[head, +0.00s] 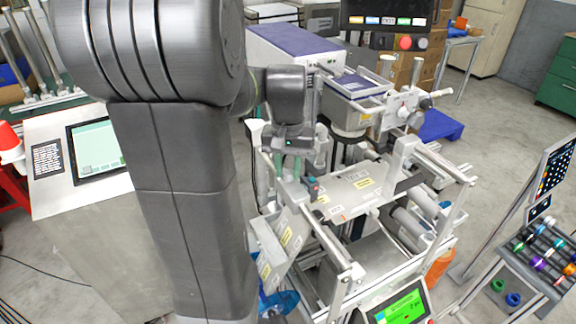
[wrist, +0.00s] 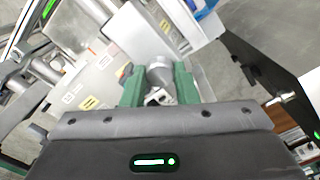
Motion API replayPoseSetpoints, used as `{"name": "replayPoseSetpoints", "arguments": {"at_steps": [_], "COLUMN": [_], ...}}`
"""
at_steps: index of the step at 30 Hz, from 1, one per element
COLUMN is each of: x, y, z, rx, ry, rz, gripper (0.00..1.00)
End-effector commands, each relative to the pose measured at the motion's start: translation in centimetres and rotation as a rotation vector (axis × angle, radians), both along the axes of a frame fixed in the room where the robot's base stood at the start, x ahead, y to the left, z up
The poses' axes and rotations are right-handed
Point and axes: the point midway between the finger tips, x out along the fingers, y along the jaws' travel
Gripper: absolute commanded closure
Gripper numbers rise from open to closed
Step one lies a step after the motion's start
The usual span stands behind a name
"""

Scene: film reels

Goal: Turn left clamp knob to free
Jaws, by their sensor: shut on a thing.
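My gripper (head: 291,165) reaches down at the left side of the machine in the head view, partly hidden behind my own arm. In the wrist view, the two green fingers of my gripper (wrist: 157,72) stand on either side of a grey, rounded metal knob (wrist: 160,77), which I take to be the left clamp knob. The fingers are shut on it. A small pale metal part shows just below the knob. The knob's turn angle, and any free or locked mark, cannot be made out. In the head view the knob is not clearly visible.
The machine's pale top plate (head: 352,190) with yellow labels lies right of my gripper, with metal rails around it. A small red-tipped block (head: 312,186) sits close by. A touchscreen console (head: 95,150) stands left. A rack of coloured rolls (head: 535,250) stands right.

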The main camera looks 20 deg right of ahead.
Motion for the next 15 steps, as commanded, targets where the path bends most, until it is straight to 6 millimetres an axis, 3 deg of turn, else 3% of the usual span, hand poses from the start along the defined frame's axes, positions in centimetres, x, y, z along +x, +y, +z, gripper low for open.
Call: {"name": "replayPoseSetpoints", "arguments": {"at_steps": [15], "x": [0.00], "y": [0.00], "z": [0.00], "rx": [0.000], "ry": [0.000], "rz": [0.036], "gripper": [0.96]}}
